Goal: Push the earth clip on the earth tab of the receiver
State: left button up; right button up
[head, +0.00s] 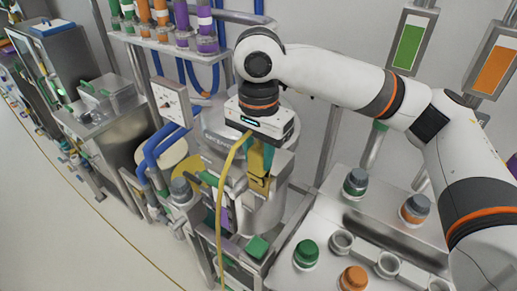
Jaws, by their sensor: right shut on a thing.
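My right gripper (262,157) points down over the metal receiver (262,217) in the middle of the head view. It is shut on the yellow earth clip (258,181). A yellow cable (222,205) arcs over beside the gripper and hangs down in front to the bottom edge. The clip is at the upper part of the receiver. The earth tab is hidden or too small to make out, so I cannot tell whether the clip touches it. My left gripper is not in view.
A metal bench (330,215) with green, orange and grey caps stands at the right. A dial gauge (171,101) and blue pipes (160,140) are left of the receiver. A rack (150,38) of coloured tubes is behind. Open floor (70,235) lies at the left front.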

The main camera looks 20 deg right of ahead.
jog(key=shift+s+f+p, duration=0.1)
jog(key=shift+f+p, duration=0.25)
jog(key=shift+f, duration=0.25)
dwell(0.7)
jog(key=o, duration=1.3)
jog(key=shift+c, duration=0.2)
jog(key=shift+r, duration=0.1)
notch_tip(320, 180, up, 12)
jog(key=shift+f+b, duration=0.1)
jog(key=shift+b, duration=0.75)
